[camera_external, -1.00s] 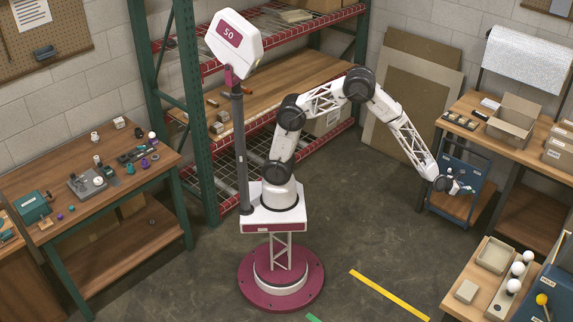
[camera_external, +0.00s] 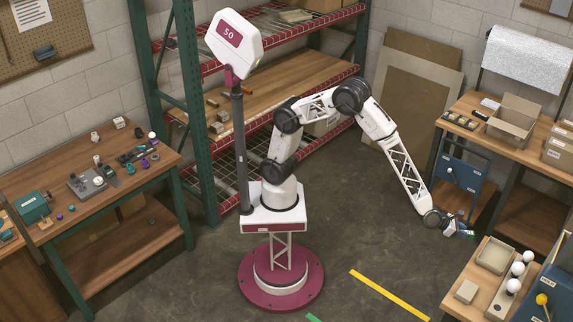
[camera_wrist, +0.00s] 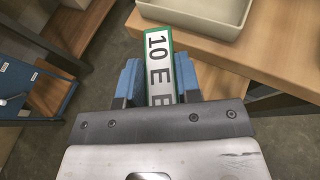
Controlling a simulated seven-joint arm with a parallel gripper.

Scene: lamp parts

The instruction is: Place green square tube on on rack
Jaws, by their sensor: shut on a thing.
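My gripper (camera_external: 460,229) is at the right of the external view, in the air close to the lower-right bench. In the wrist view its two blue fingers (camera_wrist: 157,82) are shut on the green square tube (camera_wrist: 162,55). The tube has green edges and a white face marked "10 E", and its far end sticks out past the fingers. Its near end is hidden behind my gripper. In the external view it is small and hard to make out. A shelving rack (camera_external: 163,105) with green posts and red beams stands behind my base.
The lower-right bench (camera_external: 455,306) holds a beige tray (camera_external: 494,255), white bulbs (camera_external: 517,268) and a blue box (camera_external: 550,280). A blue cart (camera_external: 462,170) stands under the right table (camera_external: 480,132). The left workbench (camera_external: 100,205) holds small parts. The floor between is clear.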

